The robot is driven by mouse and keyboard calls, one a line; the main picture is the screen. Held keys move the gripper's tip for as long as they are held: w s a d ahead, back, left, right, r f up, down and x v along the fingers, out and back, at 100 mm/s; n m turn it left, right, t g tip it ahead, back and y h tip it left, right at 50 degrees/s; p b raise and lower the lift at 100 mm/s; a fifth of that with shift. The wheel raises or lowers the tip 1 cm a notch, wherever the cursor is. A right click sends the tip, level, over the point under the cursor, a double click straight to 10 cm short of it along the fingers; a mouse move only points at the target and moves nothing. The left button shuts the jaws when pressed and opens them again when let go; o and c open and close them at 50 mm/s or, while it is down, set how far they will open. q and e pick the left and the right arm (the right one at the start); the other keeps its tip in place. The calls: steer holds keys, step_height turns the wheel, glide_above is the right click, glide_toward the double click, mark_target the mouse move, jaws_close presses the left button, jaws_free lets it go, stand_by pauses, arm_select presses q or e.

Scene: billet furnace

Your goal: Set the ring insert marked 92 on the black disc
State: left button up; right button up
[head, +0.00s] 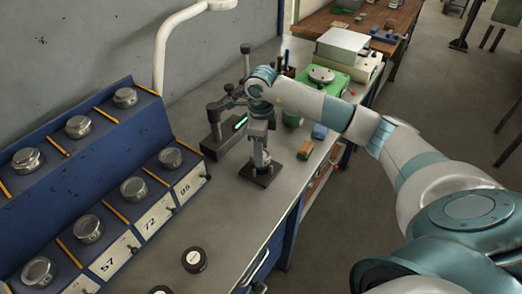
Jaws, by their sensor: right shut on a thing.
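My right gripper (260,137) comes in from the right and points down over a small dark square plate (262,175). It is shut on a silvery round piece (261,157), mostly hidden by the fingers, just above or touching the plate; I cannot tell which. I cannot read a 92 on it or anywhere else. A round black piece with a pale mark on top (195,260) lies on the bench at the front. A second black round piece (160,290) is cut off by the bottom edge. My left gripper is out of view.
A blue stepped rack (95,150) at left holds several silver round pieces, with labels such as 57 and 72. A dark stand with a green light (228,135) is close beside my gripper. Behind are a green-based scale (322,75) and small blocks (305,149). The front bench is mostly clear.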

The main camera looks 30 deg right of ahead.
steer(key=shift+f+b, duration=0.5)
steer(key=shift+b, duration=0.05)
stand_by(0.4)
steer(key=o, duration=1.2)
steer(key=shift+o, duration=0.2)
steer(key=shift+s, duration=0.1)
step_height(320, 180, up, 11)
steer(key=p, duration=0.5)
steer(key=shift+f, duration=0.1)
stand_by(0.6)
